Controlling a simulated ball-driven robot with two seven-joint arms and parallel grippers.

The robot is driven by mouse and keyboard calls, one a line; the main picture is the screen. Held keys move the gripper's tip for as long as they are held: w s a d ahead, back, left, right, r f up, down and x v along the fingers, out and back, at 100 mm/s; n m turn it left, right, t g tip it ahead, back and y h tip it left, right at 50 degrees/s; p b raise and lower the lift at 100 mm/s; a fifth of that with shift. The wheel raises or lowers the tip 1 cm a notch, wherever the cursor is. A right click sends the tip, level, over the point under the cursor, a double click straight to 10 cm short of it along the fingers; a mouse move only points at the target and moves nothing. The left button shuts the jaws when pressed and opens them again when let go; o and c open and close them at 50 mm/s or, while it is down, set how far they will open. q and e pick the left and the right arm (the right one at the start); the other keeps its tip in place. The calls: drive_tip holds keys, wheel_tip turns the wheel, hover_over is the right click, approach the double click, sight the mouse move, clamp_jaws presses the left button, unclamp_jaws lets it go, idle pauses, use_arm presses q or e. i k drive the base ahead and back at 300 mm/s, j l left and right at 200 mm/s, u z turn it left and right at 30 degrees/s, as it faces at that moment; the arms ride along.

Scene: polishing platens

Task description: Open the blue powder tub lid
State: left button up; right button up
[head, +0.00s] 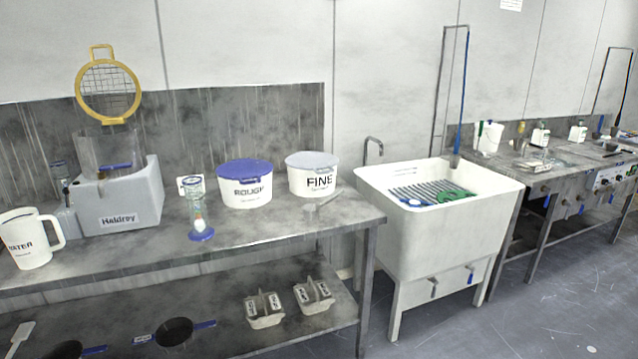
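The powder tub with the blue lid (243,169) stands on the grey bench, left of the picture's middle. Its white body (247,200) is marked ROUGH. The blue lid lies over the top of the tub and hides the inside. A similar white tub (312,188) marked FINE, with a light grey lid (312,160), stands just to its right. Neither of my grippers shows in the head view.
A glass cylinder on a blue foot (201,234) stands close left of the blue-lidded tub. The grey Haldrey machine (118,200) and a white WATER jug (30,250) are farther left. A white sink (440,235) stands beyond.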

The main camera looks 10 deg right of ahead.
sight(241, 169)
drive_tip(key=i+j+z, duration=0.15)
drive_tip(key=i, duration=0.3)
drive_tip(key=i+j+z, duration=0.2)
drive_tip(key=i+j, duration=0.2)
